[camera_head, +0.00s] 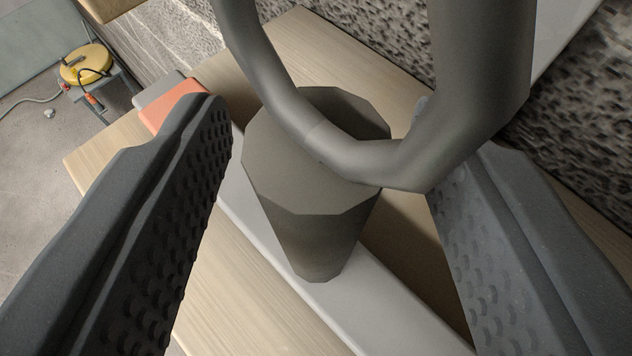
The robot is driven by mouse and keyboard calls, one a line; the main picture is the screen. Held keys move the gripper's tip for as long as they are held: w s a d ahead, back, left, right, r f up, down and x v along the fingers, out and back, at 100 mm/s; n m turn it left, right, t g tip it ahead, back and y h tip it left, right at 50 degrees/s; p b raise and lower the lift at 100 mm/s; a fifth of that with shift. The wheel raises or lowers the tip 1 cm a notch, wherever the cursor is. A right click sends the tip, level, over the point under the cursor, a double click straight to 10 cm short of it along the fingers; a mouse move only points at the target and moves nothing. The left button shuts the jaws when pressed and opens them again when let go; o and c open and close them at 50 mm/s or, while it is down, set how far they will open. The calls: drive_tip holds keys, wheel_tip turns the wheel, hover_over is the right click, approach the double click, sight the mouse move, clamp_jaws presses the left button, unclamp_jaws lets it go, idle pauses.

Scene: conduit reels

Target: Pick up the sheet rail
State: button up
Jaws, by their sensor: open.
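My gripper (325,130) is open, with one dark studded finger on each side of the picture. A long pale grey rail-like bar (375,312) runs diagonally from the upper left to the lower right across a light wooden surface. I take it for the sheet rail, but cannot be sure. A dark grey, faceted, tapered block (315,235) stands between the fingers, in front of the bar, and hides part of it. A thick dark curved tube (375,165) loops down in front of the block. I cannot tell whether the tube and block are joined. No contact with the fingers shows.
The wooden surface (210,290) lies under the bar. An orange piece (178,108) sits at the bar's upper left end, partly behind the left finger. A rough grey wall (385,35) stands close behind. A yellow reel (85,64) sits on a stand at the far left, above open floor.

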drive_tip(key=shift+x, duration=0.85)
drive_tip(key=shift+c, duration=0.4)
clamp_jaws()
drive_tip(key=shift+w+r+p, duration=0.1)
drive_tip(key=shift+r+p, duration=0.2)
